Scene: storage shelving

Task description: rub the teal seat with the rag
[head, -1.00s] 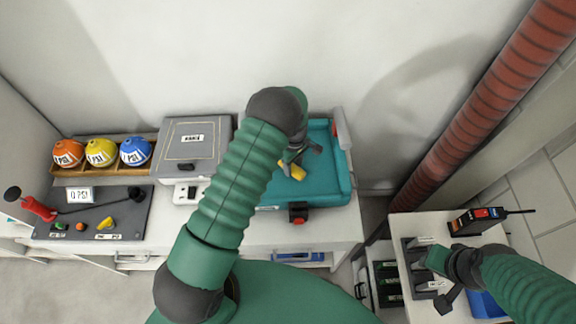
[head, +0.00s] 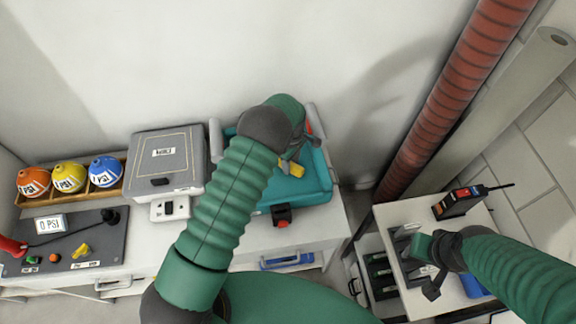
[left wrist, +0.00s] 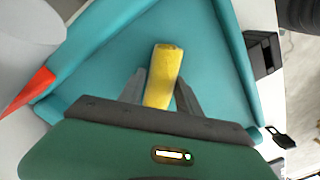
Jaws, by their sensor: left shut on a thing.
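The teal seat (head: 309,184) is a shallow padded tray with raised edges, on the white counter right of the grey box. It also fills much of the left wrist view (left wrist: 112,70). My left gripper (head: 296,158) is over the seat, shut on the yellow rag (head: 291,169). In the left wrist view the rag (left wrist: 165,72) is a rolled yellow piece between the two grey fingers, its end over the seat surface. Whether it touches the seat is hard to tell. My right gripper (head: 428,262) is at the small side table; its fingers are unclear.
A grey lidded box (head: 166,162) and a white socket block (head: 171,207) stand left of the seat. Orange, yellow and blue balls sit in a wooden tray (head: 112,190). A black handheld device (head: 459,203) lies on the side table. A red pipe (head: 455,95) rises between counter and side table.

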